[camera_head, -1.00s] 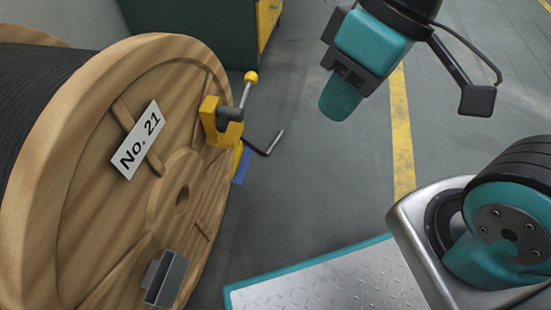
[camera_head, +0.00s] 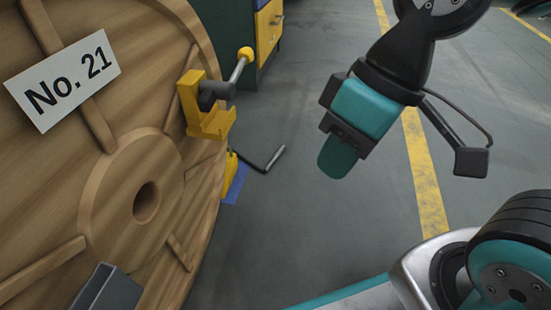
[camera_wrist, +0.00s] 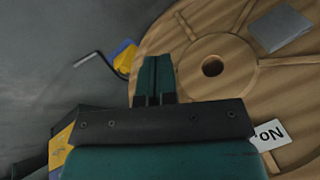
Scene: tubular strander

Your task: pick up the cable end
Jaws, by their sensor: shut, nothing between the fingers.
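A large wooden reel (camera_head: 90,185) with a "No. 21" label (camera_head: 65,75) fills the left of the head view. I cannot clearly make out a cable end. A yellow clamp (camera_head: 205,115) at the reel's right rim holds a dark cylinder, with a metal rod and yellow ball (camera_head: 246,54) rising from it. My gripper (camera_head: 338,158) is shut and empty, right of the reel and apart from it. In the wrist view, my gripper's fingers (camera_wrist: 155,68) are together, pointing past the reel face (camera_wrist: 235,85), with nothing between them.
A dark bent bar (camera_head: 265,163) with a paler end sticks out low beside the reel, near a blue and yellow part (camera_head: 234,180). A green cabinet with a yellow front (camera_head: 268,38) stands behind. A grey box (camera_head: 108,290) is on the reel face. Floor between reel and yellow line (camera_head: 425,180) is clear.

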